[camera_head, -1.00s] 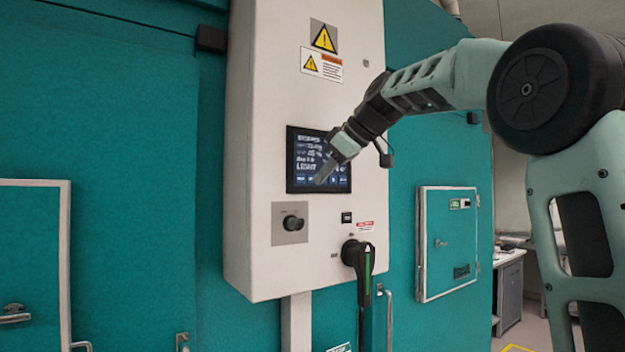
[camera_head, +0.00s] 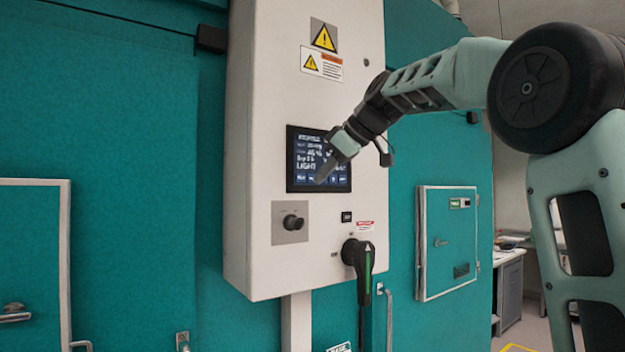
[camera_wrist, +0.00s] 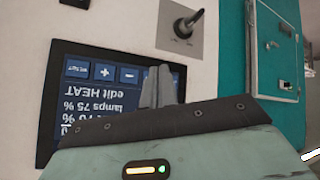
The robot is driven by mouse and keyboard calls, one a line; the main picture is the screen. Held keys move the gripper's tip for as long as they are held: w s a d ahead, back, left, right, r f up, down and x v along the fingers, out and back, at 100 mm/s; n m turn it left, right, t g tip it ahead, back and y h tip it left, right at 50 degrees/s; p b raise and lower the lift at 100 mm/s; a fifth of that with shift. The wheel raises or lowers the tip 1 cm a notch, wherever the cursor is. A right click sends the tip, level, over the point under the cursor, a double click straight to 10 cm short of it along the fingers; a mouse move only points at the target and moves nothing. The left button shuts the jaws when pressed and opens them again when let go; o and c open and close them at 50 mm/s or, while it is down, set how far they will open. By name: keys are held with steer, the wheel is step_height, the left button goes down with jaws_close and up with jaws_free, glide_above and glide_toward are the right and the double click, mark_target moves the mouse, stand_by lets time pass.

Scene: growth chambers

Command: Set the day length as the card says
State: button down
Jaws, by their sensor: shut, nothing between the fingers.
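The dark control display (camera_head: 297,185) sits on a white cabinet, with lines of pale text and a row of blue buttons along its bottom. In the head view a large word looks like LIGHT; a line above starts with "day", its value unclear. The wrist view shows the display (camera_wrist: 50,120) upside down, with "lamps 75 %", an edit line, a plus button (camera_wrist: 104,72) and a minus button (camera_wrist: 128,75). My gripper (camera_head: 320,180) is shut and empty. Its fingertips (camera_wrist: 158,72) are at the button row beside minus; contact cannot be told. I cannot make out a card.
Below the display are a black knob (camera_head: 293,222) and a black handle with a green stripe (camera_head: 365,265). Warning labels (camera_head: 323,50) are above. A small teal hatch (camera_head: 447,240) is to the right. Open space lies in front of the cabinet.

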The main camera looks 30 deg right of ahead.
steer(key=shift+w, duration=0.1)
stand_by(0.7)
steer(key=shift+w, duration=0.3)
steer(key=shift+w, duration=0.3)
stand_by(0.6)
stand_by(0.4)
steer(key=shift+s, duration=0.75)
steer(key=shift+b, duration=0.3)
steer(key=s+b, duration=0.2)
steer(key=s, duration=0.3)
steer(key=shift+d, duration=0.1)
